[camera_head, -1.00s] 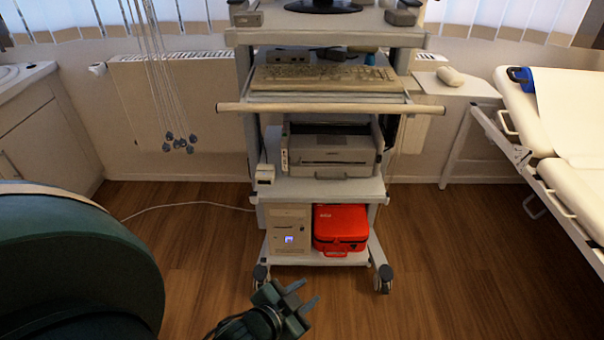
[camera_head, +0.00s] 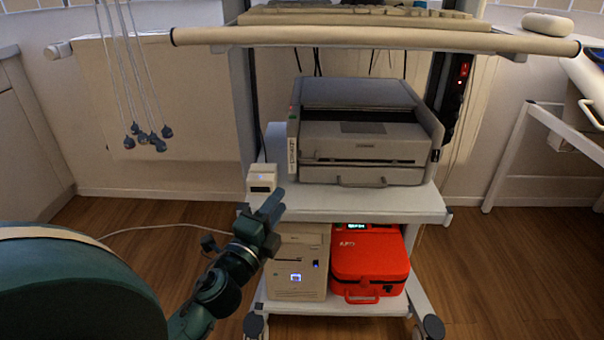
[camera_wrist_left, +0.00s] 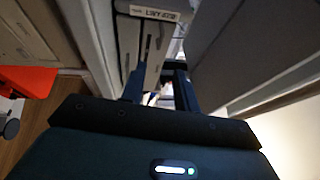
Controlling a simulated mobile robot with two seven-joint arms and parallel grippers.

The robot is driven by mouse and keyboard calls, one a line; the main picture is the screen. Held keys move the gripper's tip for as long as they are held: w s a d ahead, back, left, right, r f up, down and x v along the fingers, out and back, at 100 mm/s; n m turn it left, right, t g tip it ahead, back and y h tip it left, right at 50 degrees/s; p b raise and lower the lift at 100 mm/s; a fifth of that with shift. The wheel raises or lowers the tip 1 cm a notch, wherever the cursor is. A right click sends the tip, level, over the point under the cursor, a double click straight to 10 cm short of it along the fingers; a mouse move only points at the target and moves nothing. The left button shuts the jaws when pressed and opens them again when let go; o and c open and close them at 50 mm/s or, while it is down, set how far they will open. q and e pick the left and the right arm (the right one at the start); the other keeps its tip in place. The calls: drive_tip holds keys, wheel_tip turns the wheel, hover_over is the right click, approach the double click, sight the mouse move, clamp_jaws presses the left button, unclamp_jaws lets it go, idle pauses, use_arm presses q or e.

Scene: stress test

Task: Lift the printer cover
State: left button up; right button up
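The grey printer (camera_head: 362,150) stands on the middle shelf of the cart, with its flat cover (camera_head: 355,93) lying down on top. My left gripper (camera_head: 270,205) is in front of the shelf, left of the printer and lower than it, apart from the cover. In the left wrist view its two fingers (camera_wrist_left: 160,88) are spread with a gap between them, so it is open and empty. A printer side panel with a white label (camera_wrist_left: 155,13) shows beyond the fingertips. My right gripper is not in view.
A small white box (camera_head: 262,178) sits on the shelf (camera_head: 400,203) close to my left gripper. A long rail (camera_head: 370,37) crosses above the printer. A beige computer (camera_head: 297,262) and a red case (camera_head: 370,262) stand on the bottom shelf. Cables hang at the left.

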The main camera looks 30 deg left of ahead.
use_arm(q)
drive_tip(key=x, duration=1.3)
drive_tip(key=shift+s, duration=0.1)
clamp_jaws()
